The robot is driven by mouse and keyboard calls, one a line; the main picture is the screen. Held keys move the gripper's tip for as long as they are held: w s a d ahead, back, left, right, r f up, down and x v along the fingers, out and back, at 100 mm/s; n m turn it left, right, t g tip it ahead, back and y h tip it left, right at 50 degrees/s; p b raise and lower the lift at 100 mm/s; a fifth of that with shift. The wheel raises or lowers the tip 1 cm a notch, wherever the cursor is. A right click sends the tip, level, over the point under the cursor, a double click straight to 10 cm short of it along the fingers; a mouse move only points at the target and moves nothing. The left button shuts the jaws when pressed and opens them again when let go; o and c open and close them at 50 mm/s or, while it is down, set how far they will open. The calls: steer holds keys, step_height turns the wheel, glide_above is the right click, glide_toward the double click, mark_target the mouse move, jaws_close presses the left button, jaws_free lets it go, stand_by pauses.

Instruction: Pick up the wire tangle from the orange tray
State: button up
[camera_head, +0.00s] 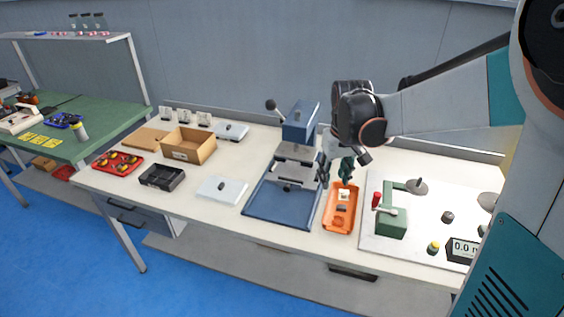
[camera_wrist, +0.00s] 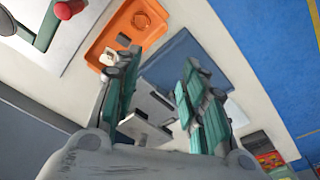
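The orange tray (camera_head: 328,222) lies on the white bench and also shows in the wrist view (camera_wrist: 128,18). It holds a few small grey and dark pieces; I cannot tell clearly which is the wire tangle. My gripper (camera_head: 346,180) is over the far end of the tray in the head view, pointing down. In the wrist view my gripper (camera_wrist: 163,62) has its two green-padded fingers spread apart with nothing between them. The left finger overlaps the tray's edge there, and the gap looks onto the blue base beside the tray.
A blue press (camera_head: 300,122) on a blue base (camera_head: 262,205) stands just left of the tray. A green fixture (camera_head: 391,223) with a red-knobbed lever is close on the right. A cardboard box (camera_head: 188,147) and black bin (camera_head: 162,177) sit further left.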

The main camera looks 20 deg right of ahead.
steer(key=w+d+f+g, duration=0.2)
steer(key=w+d+f, duration=0.1)
steer(key=d+f, duration=0.35)
steer(key=b, duration=0.2)
glide_above(338, 219)
step_height(338, 219, down, 10)
steer(key=shift+w+d+r, duration=0.1)
steer(key=shift+w+r, duration=0.05)
steer(key=shift+r, duration=0.05)
steer(key=f+b, duration=0.3)
steer(key=f, duration=0.2)
steer(key=shift+s+f, duration=0.1)
steer(key=shift+s, duration=0.1)
steer(key=c, duration=0.5)
